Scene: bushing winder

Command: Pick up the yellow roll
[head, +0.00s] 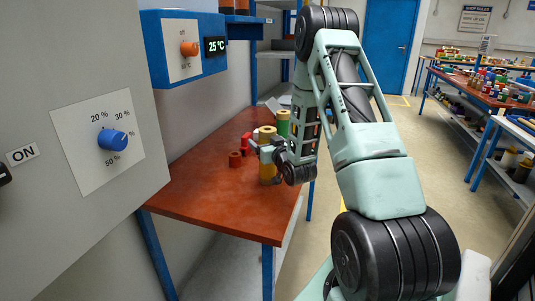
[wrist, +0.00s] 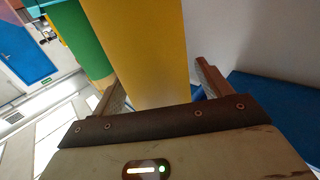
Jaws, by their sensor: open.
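The yellow roll (head: 267,172) stands upright on the red-brown table in the head view, its middle partly hidden by my gripper (head: 270,152). In the wrist view the yellow roll (wrist: 145,45) fills the centre and lies between the two fingers of my open gripper (wrist: 160,85). One finger is on each side, with a visible gap at the right finger; contact on the left side cannot be told. A green roll (head: 283,126) with a yellowish top stands just behind it, and the green roll (wrist: 83,42) shows at the left in the wrist view.
Red pieces (head: 235,159) stand left of the yellow roll on the table (head: 215,195). The table's front is clear. A grey cabinet (head: 75,200) with a blue knob and a blue temperature box (head: 188,47) stand at the left. Another loaded table (head: 480,90) is at the right.

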